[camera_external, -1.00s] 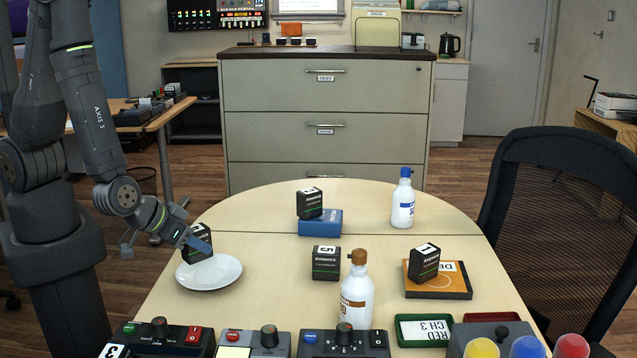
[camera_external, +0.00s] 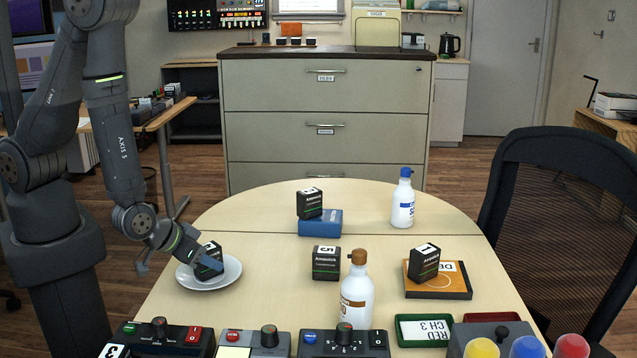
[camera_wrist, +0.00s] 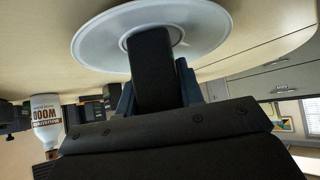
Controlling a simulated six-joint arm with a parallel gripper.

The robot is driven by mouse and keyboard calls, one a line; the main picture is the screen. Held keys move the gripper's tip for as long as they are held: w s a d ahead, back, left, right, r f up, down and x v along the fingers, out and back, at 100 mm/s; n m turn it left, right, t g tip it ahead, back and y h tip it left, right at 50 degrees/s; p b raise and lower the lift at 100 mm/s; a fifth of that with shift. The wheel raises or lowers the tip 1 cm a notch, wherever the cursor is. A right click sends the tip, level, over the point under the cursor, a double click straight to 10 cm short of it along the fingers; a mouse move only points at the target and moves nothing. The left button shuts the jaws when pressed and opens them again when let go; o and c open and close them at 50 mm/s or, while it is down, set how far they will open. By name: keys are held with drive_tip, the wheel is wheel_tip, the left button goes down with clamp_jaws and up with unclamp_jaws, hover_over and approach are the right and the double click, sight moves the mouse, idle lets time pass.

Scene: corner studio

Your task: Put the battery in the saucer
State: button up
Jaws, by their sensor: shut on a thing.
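A black battery (camera_external: 209,261) with a white label and a green stripe is between my gripper's fingers, tilted, over the white saucer (camera_external: 232,277) at the table's left. My gripper (camera_external: 200,256) is shut on this battery. In the wrist view the battery (camera_wrist: 152,68) shows as a dark block between the blue fingers, in front of the saucer (camera_wrist: 95,42). I cannot tell whether its lower end touches the saucer. Other similar black batteries stand on the blue box (camera_external: 320,223), on the bare table (camera_external: 326,263) and on the orange-topped box (camera_external: 438,284).
A white bottle with a brown cap (camera_external: 357,292) stands at the front middle, and one with a blue cap (camera_external: 403,200) at the back right. Control boxes (camera_external: 255,345) line the front edge. A green tray (camera_external: 423,331) lies at the front right. The table's centre is largely clear.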

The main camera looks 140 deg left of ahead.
drive_tip(key=shift+f, duration=0.1)
drive_tip(key=o, duration=1.2)
drive_tip(key=shift+d+r, duration=0.1)
drive_tip(key=shift+r, duration=0.15)
drive_tip(key=v, duration=1.1)
drive_tip(key=shift+d+r, duration=0.25)
